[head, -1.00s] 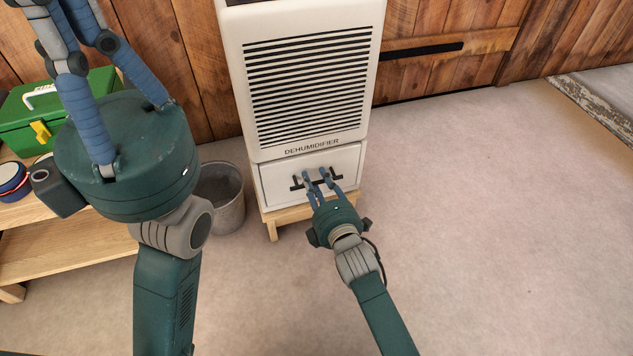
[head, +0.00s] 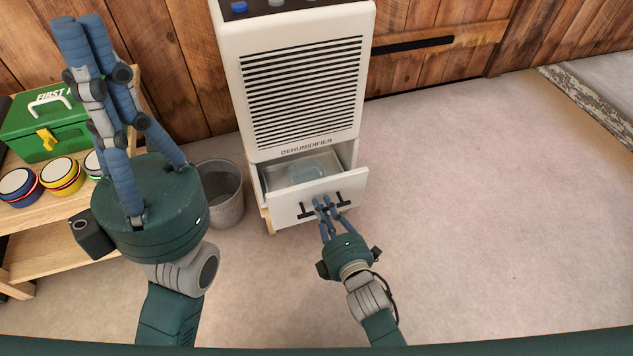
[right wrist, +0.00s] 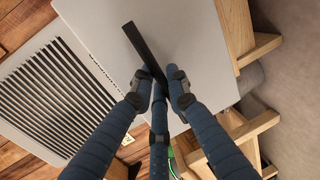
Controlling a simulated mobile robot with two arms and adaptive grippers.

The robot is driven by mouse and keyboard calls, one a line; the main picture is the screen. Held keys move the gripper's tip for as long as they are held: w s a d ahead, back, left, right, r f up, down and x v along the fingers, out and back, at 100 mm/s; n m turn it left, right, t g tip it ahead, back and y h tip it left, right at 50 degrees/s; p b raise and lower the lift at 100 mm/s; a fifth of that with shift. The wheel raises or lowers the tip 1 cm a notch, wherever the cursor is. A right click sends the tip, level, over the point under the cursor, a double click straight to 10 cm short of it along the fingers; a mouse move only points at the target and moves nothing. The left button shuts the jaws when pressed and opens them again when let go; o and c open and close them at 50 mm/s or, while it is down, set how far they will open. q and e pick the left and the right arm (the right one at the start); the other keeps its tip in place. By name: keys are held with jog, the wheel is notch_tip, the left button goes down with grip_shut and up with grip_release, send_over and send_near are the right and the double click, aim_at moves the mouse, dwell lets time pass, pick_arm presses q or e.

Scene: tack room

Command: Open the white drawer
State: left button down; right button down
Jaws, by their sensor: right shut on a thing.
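The white drawer (head: 290,209) is at the bottom of the white dehumidifier (head: 300,95). It stands partly pulled out, and a clear, pale object (head: 307,171) shows inside it. The drawer front has a black bar handle (head: 343,201). My right gripper (head: 324,204) is shut on the handle in front of the drawer. In the right wrist view the black handle (right wrist: 139,48) runs between the blue fingers. My left gripper (head: 80,30) is raised at the left with its fingers pointing up, away from the drawer. Its fingertips look close together, and nothing shows between them.
A grey bin (head: 222,200) stands just left of the dehumidifier. A wooden shelf (head: 50,240) at the left holds a green first aid box (head: 40,130) and several round tins. The dehumidifier rests on a wooden stand. The floor at the right is clear.

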jog(key=f+p+v, duration=0.1)
jog(key=p+v, duration=0.1)
jog(key=v, duration=0.5)
jog(key=shift+s+f, duration=0.35)
jog(key=shift+f, duration=0.05)
jog(key=shift+d, duration=0.1)
jog(key=c, duration=1.8)
grip_release()
jog(key=shift+r, duration=0.1)
jog(key=v, duration=1.2)
jog(key=shift+w, duration=0.15)
